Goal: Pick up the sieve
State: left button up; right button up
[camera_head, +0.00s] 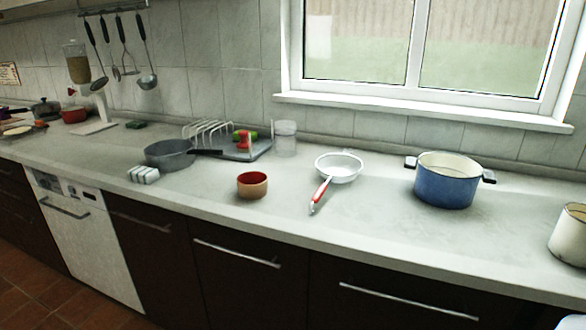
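The sieve (338,168) lies on the light grey counter (300,230), right of the middle of the view. It has a round white bowl and a red handle (321,190) with a pale tip that points toward the counter's front edge. Nothing covers it. Neither of my grippers shows in the head view.
A small terracotta bowl (252,186) stands left of the sieve, and a blue pot (446,183) stands to its right. A clear jar (285,139), a dish rack (236,148) and a grey pan (169,156) are farther left. Counter around the handle is bare.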

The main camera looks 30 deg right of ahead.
aim_at(342, 167)
jog(key=z, duration=0.35)
jog(key=i, duration=0.85)
jog(key=z, duration=0.5)
